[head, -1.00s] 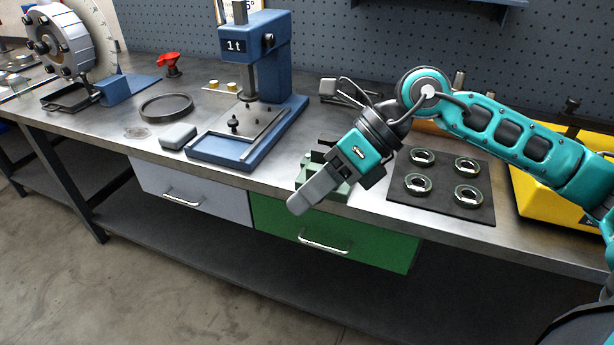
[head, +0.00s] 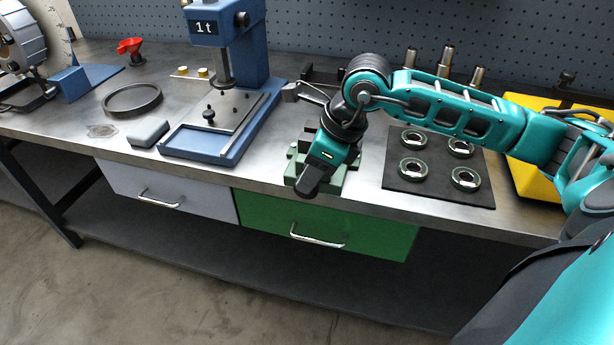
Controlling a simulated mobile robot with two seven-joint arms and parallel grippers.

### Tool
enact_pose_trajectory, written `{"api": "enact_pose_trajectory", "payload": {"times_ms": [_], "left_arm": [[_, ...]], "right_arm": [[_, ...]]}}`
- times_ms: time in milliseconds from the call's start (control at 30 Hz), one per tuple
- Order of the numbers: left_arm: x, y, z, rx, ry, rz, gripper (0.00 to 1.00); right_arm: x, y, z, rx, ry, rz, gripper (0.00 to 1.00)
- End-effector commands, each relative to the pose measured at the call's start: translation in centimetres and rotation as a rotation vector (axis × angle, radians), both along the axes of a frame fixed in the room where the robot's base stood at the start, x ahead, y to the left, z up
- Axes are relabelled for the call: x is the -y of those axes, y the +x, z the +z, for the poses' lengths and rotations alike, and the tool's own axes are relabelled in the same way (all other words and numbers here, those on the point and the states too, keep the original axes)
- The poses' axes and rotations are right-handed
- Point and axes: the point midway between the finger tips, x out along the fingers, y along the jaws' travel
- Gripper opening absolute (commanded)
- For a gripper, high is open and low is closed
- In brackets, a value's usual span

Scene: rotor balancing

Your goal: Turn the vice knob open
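The green vice (head: 335,181) sits at the front edge of the steel bench, above the green drawer. My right gripper (head: 308,184) is in front of and over the vice, its fingers pointing down toward the front edge. The gripper and wrist cover much of the vice, and I cannot make out its knob. Whether the fingers touch the knob or are open or shut does not show. My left gripper is not in view.
A blue press (head: 228,45) with its base stands left of the vice. A black mat (head: 437,190) with several ring parts lies to the right, beside a yellow case (head: 534,178). A grey block (head: 148,133) and a black ring (head: 132,99) lie further left.

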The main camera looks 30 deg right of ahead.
Motion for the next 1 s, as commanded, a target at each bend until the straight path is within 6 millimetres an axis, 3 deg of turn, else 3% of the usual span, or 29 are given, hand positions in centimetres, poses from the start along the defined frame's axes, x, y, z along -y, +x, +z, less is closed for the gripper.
{"api": "enact_pose_trajectory", "payload": {"times_ms": [200, 500, 900, 1000], "left_arm": [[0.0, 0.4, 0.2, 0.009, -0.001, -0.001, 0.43], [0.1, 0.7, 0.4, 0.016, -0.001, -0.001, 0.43], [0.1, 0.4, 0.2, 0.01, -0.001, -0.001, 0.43], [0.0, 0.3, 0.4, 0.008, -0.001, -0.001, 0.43]], "right_arm": [[-0.5, 0.6, -1.8, -0.001, 0.002, 0.0, 0.38], [-0.5, 0.6, -2.0, 0.001, 0.001, -0.001, 0.38], [-0.5, 0.6, -1.9, 0.001, 0.001, -0.001, 0.02], [-0.6, 0.7, -1.8, -0.008, -0.005, -0.001, 0.02]]}}
